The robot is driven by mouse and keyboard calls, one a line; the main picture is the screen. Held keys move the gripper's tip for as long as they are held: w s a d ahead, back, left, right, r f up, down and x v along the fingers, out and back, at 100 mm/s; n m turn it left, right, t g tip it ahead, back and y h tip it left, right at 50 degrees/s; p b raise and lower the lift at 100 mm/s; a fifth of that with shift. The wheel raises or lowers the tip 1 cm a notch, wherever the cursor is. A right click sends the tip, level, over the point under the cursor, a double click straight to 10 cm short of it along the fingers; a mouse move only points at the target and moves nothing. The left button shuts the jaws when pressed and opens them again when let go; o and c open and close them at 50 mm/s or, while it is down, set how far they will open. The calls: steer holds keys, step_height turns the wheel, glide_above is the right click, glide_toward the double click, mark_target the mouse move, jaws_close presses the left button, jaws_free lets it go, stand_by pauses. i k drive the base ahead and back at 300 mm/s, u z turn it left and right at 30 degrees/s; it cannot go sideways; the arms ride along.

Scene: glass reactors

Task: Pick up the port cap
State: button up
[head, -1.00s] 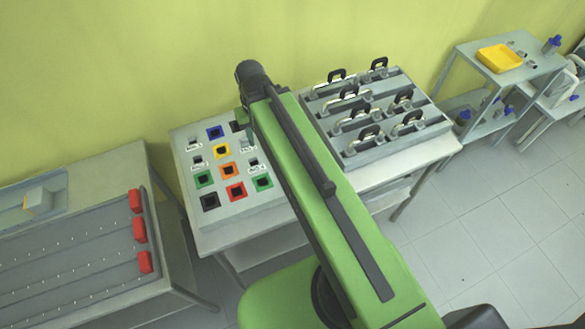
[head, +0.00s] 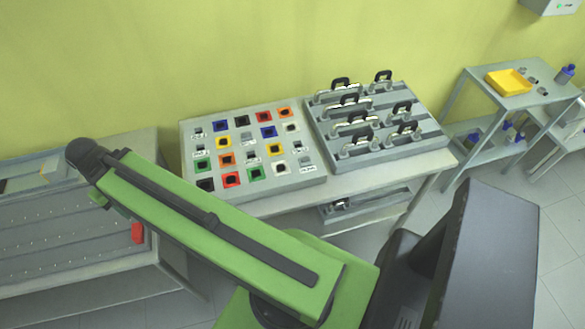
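I cannot pick out the port cap with certainty. Small grey pieces (head: 533,78) lie beside a yellow tray (head: 508,82) on the top of the grey shelf stand at the right; they are too small to identify. My green arm reaches from the bottom middle to the left, ending in view at a dark joint above the left table. My gripper is not in view, so its state and anything in it are hidden.
A panel of coloured square sockets (head: 247,152) and a grey rack with black-handled clamps (head: 375,120) share the middle table. A grooved left table (head: 60,225) carries a red block (head: 138,232). A blue-capped bottle (head: 565,73) stands right of the tray. Floor between stands is clear.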

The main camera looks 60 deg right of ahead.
mark_target(305, 162)
steer(key=u, duration=0.25)
steer(key=k, duration=1.55)
steer(key=z, duration=0.05)
steer(key=i, duration=0.95)
steer(key=u, duration=0.1)
